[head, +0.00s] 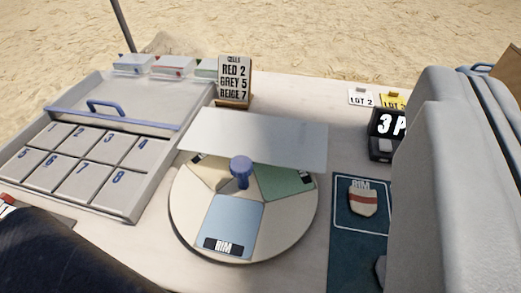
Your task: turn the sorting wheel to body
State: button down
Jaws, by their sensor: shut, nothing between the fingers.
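The sorting wheel (187,222) is a round cream disc on the table with a blue knob (240,172) standing at its middle. Its blue sector (235,218) faces the near side and carries the label RIM. A green sector (285,182) lies to the right and a beige sector (207,172) to the left; their labels are too hidden to read. A pale flat panel (255,135) covers the far part of the wheel. No fingers of my gripper show, and nothing is seen touching the knob.
A grey tray (142,205) with numbered compartments and a blue-handled lid (115,108) stands at left. A sign (235,80) reads RED 2, GREY 5, BEIGE 7. A red-banded sherd (363,200) lies on a dark mat (345,240) marked RIM at right. Large grey and dark shapes block both near corners.

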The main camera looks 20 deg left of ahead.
aim_at(237, 210)
jog(key=k+u, duration=0.1)
jog(key=k, duration=0.4)
jog(key=k+j+u, duration=0.15)
jog(key=k, duration=0.35)
jog(key=k+j+u, duration=0.1)
jog(key=k, duration=0.35)
jog(key=i, duration=1.15)
